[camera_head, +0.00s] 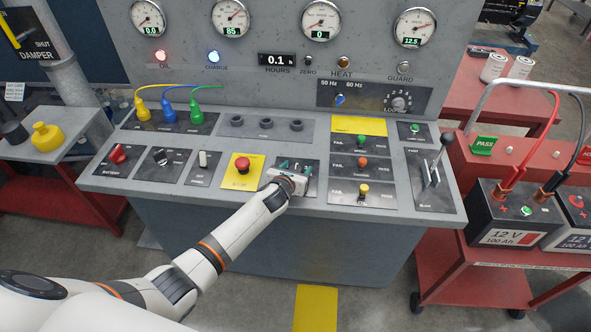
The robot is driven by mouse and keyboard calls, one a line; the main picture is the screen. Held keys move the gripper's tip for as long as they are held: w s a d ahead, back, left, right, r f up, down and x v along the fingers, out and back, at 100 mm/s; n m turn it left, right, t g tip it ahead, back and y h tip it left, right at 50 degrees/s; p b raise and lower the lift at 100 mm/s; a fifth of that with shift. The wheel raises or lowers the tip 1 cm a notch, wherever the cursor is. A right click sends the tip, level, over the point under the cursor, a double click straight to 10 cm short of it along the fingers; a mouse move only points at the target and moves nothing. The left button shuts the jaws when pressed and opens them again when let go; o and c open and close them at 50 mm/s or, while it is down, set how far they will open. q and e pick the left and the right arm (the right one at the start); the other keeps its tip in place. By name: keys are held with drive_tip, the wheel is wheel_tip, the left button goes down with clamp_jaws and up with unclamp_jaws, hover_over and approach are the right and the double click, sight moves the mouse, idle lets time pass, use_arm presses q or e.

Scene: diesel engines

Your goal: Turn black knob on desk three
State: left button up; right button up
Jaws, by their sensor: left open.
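The grey control desk (120,183) stands in front of me. A black knob (159,156) sits on a dark plate at its left, right of the red battery knob (118,154). My left gripper (286,172) is open over a dark plate (311,166) in the middle of the desk, right of the red button (242,165). Small teal parts show at its tips, and what lies under it is mostly hidden. I cannot tell whether it touches anything. My right gripper is out of view.
A black lever (439,158) stands up at the desk's right. Coloured cable plugs (169,111) rise at the back left. A red cart (470,262) with batteries (505,215) stands right, and a side table (75,142) stands left.

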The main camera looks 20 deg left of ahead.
use_arm(q)
drive_tip(key=c, duration=1)
drive_tip(key=shift+o, duration=0.2)
